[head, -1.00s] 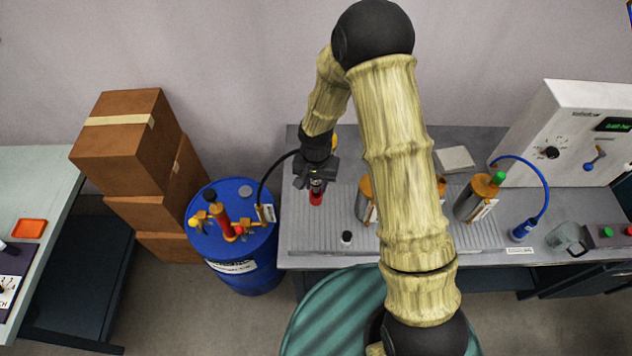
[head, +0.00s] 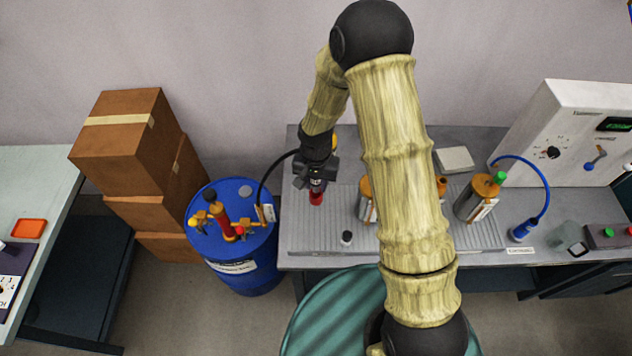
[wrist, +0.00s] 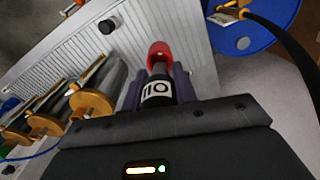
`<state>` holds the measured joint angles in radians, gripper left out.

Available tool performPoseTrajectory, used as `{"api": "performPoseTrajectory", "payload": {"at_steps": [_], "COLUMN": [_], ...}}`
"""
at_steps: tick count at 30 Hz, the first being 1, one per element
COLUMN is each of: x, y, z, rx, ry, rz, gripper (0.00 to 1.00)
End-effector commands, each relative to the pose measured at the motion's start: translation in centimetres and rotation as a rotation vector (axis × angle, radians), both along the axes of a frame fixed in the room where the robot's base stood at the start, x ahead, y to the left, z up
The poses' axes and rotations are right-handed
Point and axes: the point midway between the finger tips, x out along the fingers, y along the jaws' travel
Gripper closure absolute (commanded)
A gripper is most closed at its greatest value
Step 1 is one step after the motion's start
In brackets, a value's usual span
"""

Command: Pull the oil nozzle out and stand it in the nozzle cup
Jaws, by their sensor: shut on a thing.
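The oil nozzle (wrist: 158,90) is black with a white "OIL" label, and a black hose (head: 268,178) runs from the blue drum toward it. My gripper (head: 316,180) is shut on the nozzle over the left part of the bench; in the wrist view my gripper (wrist: 160,92) has a jaw on each side of it. A red cup-like piece (head: 316,198) shows just below the nozzle, and in the wrist view the red piece (wrist: 160,50) is at its far end. I cannot tell how far the nozzle tip sits inside it.
The blue drum (head: 230,267) stands left of the bench. A small black cylinder (head: 347,240) stands near the bench's front edge. Orange-topped canisters (head: 482,187) stand to the right, one partly behind my arm. A blue nozzle (head: 523,230) with its hose is farther right.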

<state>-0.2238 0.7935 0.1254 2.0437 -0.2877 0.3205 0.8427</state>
Motion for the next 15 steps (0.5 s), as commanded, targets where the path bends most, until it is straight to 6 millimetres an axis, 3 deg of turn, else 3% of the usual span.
{"api": "performPoseTrajectory", "payload": {"at_steps": [15], "x": [0.02], "y": [-0.01], "z": [-0.62], "rx": [0.0], "ry": [-0.001], "rz": [0.0], "gripper": [1.0]}}
